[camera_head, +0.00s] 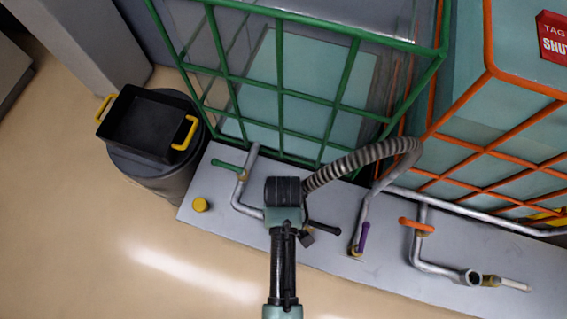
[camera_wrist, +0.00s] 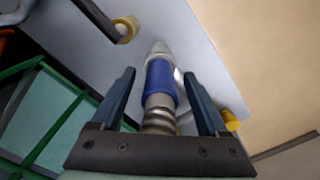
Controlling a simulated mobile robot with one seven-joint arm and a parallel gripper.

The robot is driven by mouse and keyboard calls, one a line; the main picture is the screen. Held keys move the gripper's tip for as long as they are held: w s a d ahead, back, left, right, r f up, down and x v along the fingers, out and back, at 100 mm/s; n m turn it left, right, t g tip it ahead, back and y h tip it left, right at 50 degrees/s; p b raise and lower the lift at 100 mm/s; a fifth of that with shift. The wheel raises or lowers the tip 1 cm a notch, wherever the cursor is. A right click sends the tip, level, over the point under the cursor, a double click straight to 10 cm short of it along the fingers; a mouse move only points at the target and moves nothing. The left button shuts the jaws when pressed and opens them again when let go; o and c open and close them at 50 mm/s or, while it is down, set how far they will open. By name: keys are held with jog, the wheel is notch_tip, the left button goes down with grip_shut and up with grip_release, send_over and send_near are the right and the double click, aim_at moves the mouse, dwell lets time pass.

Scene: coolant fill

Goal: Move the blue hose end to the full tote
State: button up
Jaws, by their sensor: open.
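The blue hose end (camera_wrist: 161,88) lies between the two fingers of my gripper (camera_wrist: 160,74) in the wrist view. The fingers are open, with a visible gap on each side. A silver pipe end meets its far side; I cannot tell whether they are joined. In the head view my arm hides the blue part, and the grey ribbed hose (camera_head: 365,157) arcs right from there. A green-caged tote (camera_head: 282,80) stands behind, with teal contents low in it. An orange-caged tote (camera_head: 470,125) at right looks teal higher up and bears a red tag (camera_head: 553,36).
A grey ledge (camera_head: 330,260) carries pipes and valves with green (camera_head: 228,166), purple (camera_head: 364,236) and orange (camera_head: 416,225) handles. An open pipe end (camera_head: 470,277) is at right. A yellow cap (camera_head: 200,204) and a black tray (camera_head: 145,125) on a drum are at left.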

grip_shut()
jog(key=c, duration=0.8)
grip_release()
jog(key=c, duration=0.3)
jog(key=shift+r, duration=0.1)
jog(key=shift+c, duration=0.2)
jog(key=shift+r+p, duration=0.3)
jog(key=shift+p, duration=0.25)
jog(key=shift+r+p, duration=2.75)
jog(key=shift+p, duration=0.15)
